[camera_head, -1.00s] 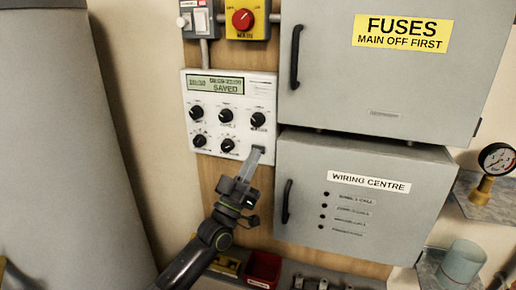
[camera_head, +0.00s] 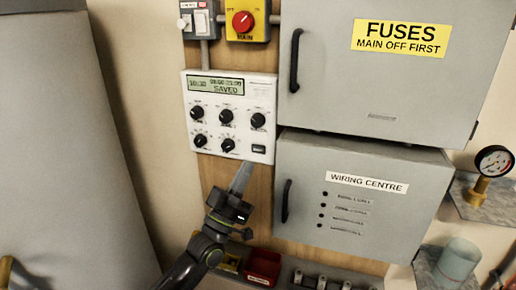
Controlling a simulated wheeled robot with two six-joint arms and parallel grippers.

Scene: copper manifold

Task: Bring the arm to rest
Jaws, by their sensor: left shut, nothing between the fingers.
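My left arm comes in from the lower left. My left gripper (camera_head: 241,178) is shut and empty, its fingers pointing up in front of the wooden board, just below the white control panel (camera_head: 264,90). The panel has several black knobs and a display (camera_head: 216,86) that reads "SAVED". A small dark button (camera_head: 259,149) at the panel's lower right is in plain sight, and the fingertips are apart from it. My right gripper is not in view.
The grey fuses cabinet (camera_head: 390,95) and the wiring centre box (camera_head: 345,200) stand right of the arm, with black handles near it. A red bin (camera_head: 263,266) sits below. A grey cylinder (camera_head: 62,150) fills the left. A gauge (camera_head: 494,162) is at far right.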

